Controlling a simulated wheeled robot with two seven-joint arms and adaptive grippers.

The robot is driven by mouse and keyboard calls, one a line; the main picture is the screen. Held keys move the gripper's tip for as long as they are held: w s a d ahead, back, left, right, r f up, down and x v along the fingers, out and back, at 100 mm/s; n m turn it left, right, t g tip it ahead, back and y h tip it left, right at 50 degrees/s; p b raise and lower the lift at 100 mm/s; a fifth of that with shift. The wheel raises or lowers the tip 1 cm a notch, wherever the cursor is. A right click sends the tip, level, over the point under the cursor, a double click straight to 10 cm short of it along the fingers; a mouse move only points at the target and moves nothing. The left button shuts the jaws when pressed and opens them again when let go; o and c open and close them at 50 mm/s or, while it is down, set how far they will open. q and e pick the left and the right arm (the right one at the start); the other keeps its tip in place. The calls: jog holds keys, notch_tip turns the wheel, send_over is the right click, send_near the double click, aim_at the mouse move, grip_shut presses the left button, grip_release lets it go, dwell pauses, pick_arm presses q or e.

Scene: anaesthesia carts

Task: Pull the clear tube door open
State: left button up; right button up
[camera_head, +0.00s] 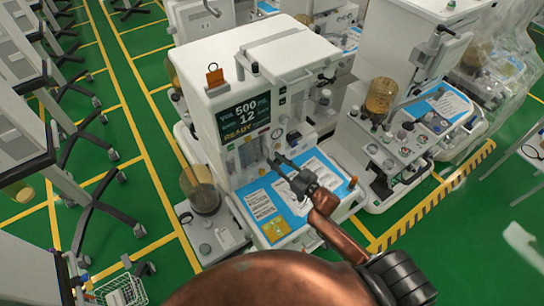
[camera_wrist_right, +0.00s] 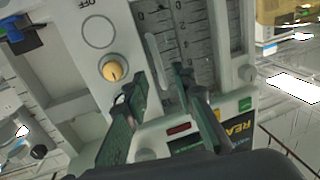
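The clear tube door (camera_head: 249,152) is on the front of the white anaesthesia cart, below its dark screen; it looks closed. In the right wrist view the scaled tubes (camera_wrist_right: 199,35) show behind it, with a slim pale upright bar (camera_wrist_right: 158,60) beside them, which looks like its handle. My right gripper (camera_head: 279,161) reaches the cart's front at the door's right side. In the wrist view its two fingers (camera_wrist_right: 160,92) are apart, with the bar's end just beyond and between their tips. I cannot tell whether they touch it. My left gripper is in neither view.
The cart's screen (camera_head: 245,118) reads READY. A blue worktop with papers (camera_head: 262,204) lies below my right gripper. A yellow knob (camera_wrist_right: 113,69) sits beside the bar.

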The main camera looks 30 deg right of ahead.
jog(key=shift+x, duration=1.1)
grip_shut()
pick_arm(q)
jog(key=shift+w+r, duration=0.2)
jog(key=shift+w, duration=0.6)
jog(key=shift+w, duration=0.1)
